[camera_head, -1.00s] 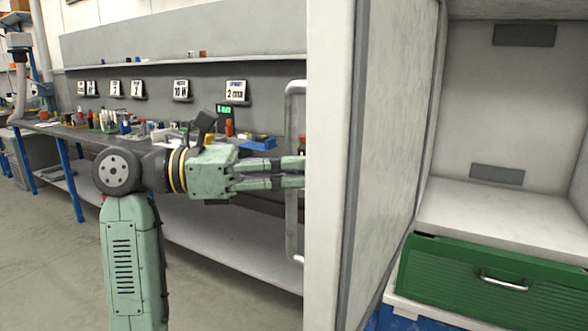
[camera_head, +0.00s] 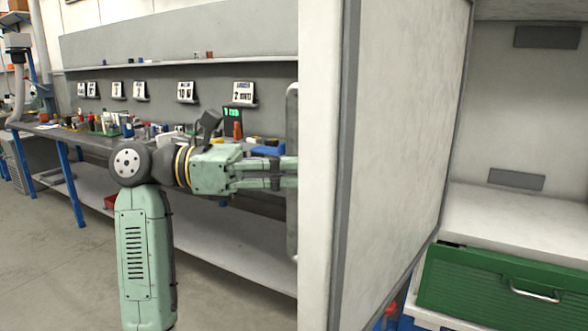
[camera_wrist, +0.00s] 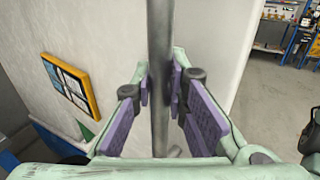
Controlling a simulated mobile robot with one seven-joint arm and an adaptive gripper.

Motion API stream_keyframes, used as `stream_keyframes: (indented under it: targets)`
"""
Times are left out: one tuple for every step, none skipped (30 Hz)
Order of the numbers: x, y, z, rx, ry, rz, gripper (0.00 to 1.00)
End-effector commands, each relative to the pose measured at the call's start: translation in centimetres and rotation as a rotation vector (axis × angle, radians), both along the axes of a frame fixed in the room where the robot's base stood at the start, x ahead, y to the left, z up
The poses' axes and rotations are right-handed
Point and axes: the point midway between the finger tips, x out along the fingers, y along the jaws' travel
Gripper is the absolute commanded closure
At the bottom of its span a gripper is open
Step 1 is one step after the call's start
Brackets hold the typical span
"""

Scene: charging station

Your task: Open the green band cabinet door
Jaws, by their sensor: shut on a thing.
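The white cabinet door (camera_head: 400,150) stands swung open in the head view, its inner face and edge toward me. A small piece of green (camera_wrist: 87,133) shows on the door's outer face there.
The open cabinet interior (camera_head: 510,215) has a white shelf with a green drawer (camera_head: 490,285) below it. A long workbench (camera_head: 90,140) with tools and bins runs behind my arm. A yellow-framed panel (camera_wrist: 70,87) is on the door's outer face. Floor at left is clear.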

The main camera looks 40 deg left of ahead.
Motion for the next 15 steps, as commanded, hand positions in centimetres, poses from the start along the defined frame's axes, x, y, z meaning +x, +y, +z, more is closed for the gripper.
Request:
stream_keyframes:
  targets:
    - [-0.36, 0.09, -0.1, 0.002, -0.001, -0.003, 1.0]
    - [-0.36, 0.1, -0.1, 0.002, -0.001, -0.003, 1.0]
    - [-0.36, 0.1, -0.1, 0.002, -0.001, -0.003, 1.0]
    - [-0.36, 0.08, -0.1, 0.002, -0.001, -0.003, 1.0]
    - [-0.36, 0.08, -0.1, 0.002, -0.001, -0.003, 1.0]
    - [-0.36, 0.09, -0.1, 0.002, -0.001, -0.003, 1.0]
    - [-0.36, 0.08, -0.1, 0.002, -0.001, -0.003, 1.0]
    - [-0.36, 0.08, -0.1, 0.002, -0.001, -0.003, 1.0]
    - [-0.36, 0.08, -0.1, 0.002, -0.001, -0.002, 0.86]
    - [-0.36, 0.08, -0.1, 0.002, -0.001, -0.002, 0.84]
    - [-0.35, 0.09, -0.1, 0.003, -0.001, -0.002, 0.82]
    - [-0.32, 0.08, -0.09, 0.002, -0.001, -0.002, 0.79]
    - [-0.29, 0.07, -0.08, 0.002, -0.001, -0.002, 0.77]
    - [-0.26, 0.07, -0.07, 0.002, -0.001, -0.001, 0.75]
    - [-0.23, 0.05, -0.06, 0.002, -0.001, -0.001, 0.72]
